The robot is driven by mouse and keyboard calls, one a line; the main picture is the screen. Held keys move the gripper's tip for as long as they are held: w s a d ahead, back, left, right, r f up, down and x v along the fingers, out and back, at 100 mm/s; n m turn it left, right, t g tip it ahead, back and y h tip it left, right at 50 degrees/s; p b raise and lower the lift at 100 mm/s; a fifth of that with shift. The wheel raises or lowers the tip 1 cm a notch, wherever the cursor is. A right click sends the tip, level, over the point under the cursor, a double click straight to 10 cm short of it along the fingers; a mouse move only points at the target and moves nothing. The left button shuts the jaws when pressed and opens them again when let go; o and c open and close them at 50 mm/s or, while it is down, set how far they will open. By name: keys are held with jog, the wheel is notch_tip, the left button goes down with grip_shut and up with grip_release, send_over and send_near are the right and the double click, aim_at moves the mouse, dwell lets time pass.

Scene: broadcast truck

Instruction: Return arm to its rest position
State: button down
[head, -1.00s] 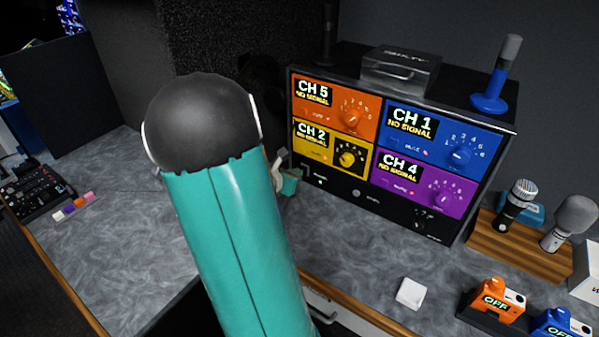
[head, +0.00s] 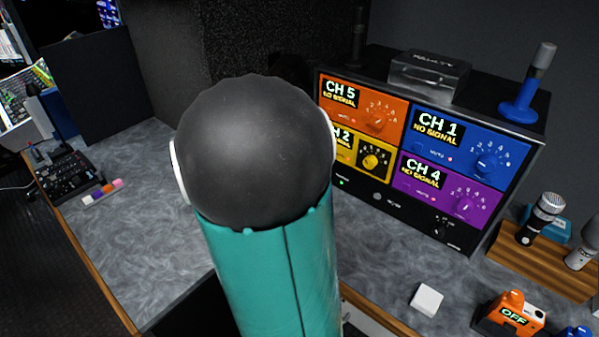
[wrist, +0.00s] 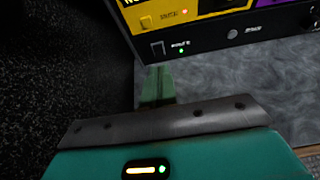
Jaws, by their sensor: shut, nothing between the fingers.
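My arm's teal link and round dark joint fill the middle of the head view and hide my gripper there. In the wrist view my gripper's green fingers (wrist: 157,85) show beyond the dark edge of the teal wrist housing. They are together, with nothing seen between them. They show in front of the lower left part of the receiver rack (wrist: 215,40), over the grey counter. I cannot tell how far they are from it.
The receiver rack (head: 372,198) stands on the counter (head: 150,215), with a blue-based stand (head: 520,108) on top. A white block (head: 426,300), an orange box (head: 512,316) and microphones on a wooden stand (head: 540,262) lie right. A mixer (head: 65,178) is far left.

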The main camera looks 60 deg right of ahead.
dwell(0.4)
jog(key=a+r+m+t+y, duration=0.2)
jog(key=a+r+m+y, duration=0.1)
jog(key=a, duration=1)
jog(key=a+r+m+t+y, duration=0.2)
jog(key=a+m+y, duration=0.3)
jog(key=a, duration=0.9)
jog(key=a+r+m+t+y, duration=0.3)
jog(key=a+m, duration=0.5)
jog(key=a, duration=0.5)
jog(key=shift+w+a+r+t+y, duration=0.3)
jog(key=shift+w+t+y, duration=0.1)
jog(key=shift+y, duration=0.5)
jog(key=shift+d, duration=0.2)
